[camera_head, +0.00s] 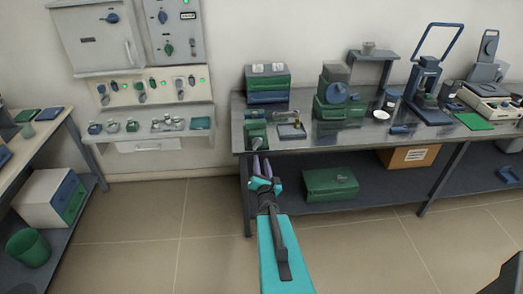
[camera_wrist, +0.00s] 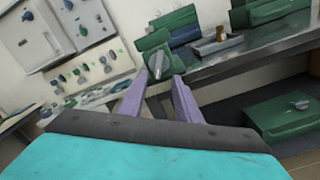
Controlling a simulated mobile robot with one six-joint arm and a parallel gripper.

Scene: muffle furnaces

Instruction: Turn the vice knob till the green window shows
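A green vice-like block (camera_head: 256,130) stands at the left front corner of the dark bench. A grey knob (camera_head: 256,143) is on its front face. In the wrist view the green block (camera_wrist: 148,41) is just beyond my fingers, and its grey knob (camera_wrist: 158,66) appears between and above the fingertips. My gripper (camera_head: 261,166) has two purple fingers spread apart with nothing between them. It is in front of and below the knob, apart from it. In the wrist view my gripper (camera_wrist: 158,84) points toward the knob. I cannot make out a green window on the block.
A metal tray with a brass-coloured piece (camera_wrist: 220,36) is right of the block. A green box (camera_head: 330,184) sits on the lower shelf (camera_head: 375,186). Wall panels with knobs (camera_head: 155,88) are at left. The floor (camera_head: 150,240) before the bench is clear.

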